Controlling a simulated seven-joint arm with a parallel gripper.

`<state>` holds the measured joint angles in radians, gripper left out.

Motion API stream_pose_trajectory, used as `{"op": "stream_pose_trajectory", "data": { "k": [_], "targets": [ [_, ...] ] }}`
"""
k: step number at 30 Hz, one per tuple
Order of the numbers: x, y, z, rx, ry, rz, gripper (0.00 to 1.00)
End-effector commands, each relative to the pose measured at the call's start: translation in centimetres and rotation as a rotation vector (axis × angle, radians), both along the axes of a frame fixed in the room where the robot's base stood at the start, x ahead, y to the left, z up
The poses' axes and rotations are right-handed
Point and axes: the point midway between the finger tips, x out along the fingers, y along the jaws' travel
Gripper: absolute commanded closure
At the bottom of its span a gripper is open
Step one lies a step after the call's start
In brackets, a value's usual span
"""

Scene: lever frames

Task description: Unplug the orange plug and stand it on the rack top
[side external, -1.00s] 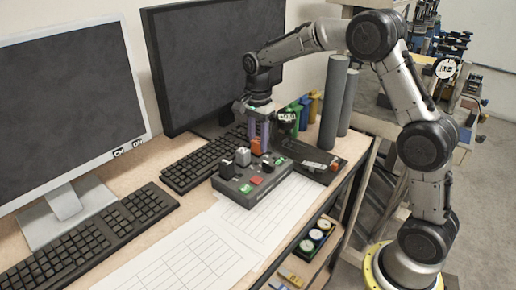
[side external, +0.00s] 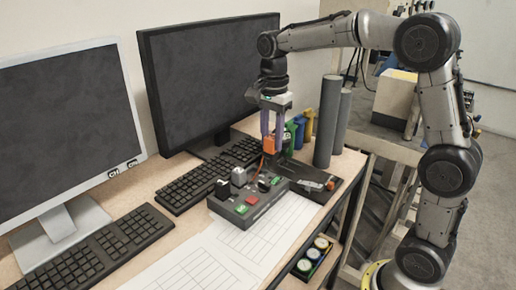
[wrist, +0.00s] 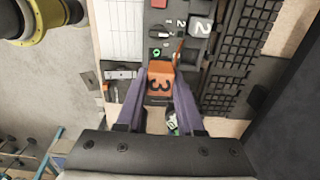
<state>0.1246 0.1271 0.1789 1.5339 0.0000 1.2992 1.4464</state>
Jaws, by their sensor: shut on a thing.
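The orange plug (side external: 270,145) is held between the purple fingers of my gripper (side external: 272,136), above the back of the dark socket box (side external: 233,212). My gripper is shut on it. In the wrist view the plug (wrist: 160,82) shows a black "3" and sits between the fingertips (wrist: 160,90). An orange cord (side external: 262,163) runs from the plug down toward the box. A dark low stand (side external: 338,186) lies right of the box; I cannot tell whether it is the rack.
A grey plug (side external: 238,176) and a black plug (side external: 222,190) stand on the box. Green, blue and yellow upright things (side external: 308,122) and tall grey cylinders (side external: 328,122) stand behind the stand. Keyboards and monitors (side external: 208,85) are at left. Paper sheets lie in front.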

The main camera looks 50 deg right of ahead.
Motion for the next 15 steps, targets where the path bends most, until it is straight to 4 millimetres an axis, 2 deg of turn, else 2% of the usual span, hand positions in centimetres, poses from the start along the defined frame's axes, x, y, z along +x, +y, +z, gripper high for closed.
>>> {"op": "stream_pose_trajectory", "data": {
  "k": [1,6,10,15],
  "targets": [
    [-1.3,0.2,0.5,0.000,-0.001,0.000,1.00],
    [-4.6,0.6,1.9,0.000,0.000,0.000,1.00],
    [-6.2,0.8,2.7,0.000,0.000,0.000,1.00],
    [-7.3,0.9,3.2,0.000,0.002,0.000,1.00]
  ]
}}
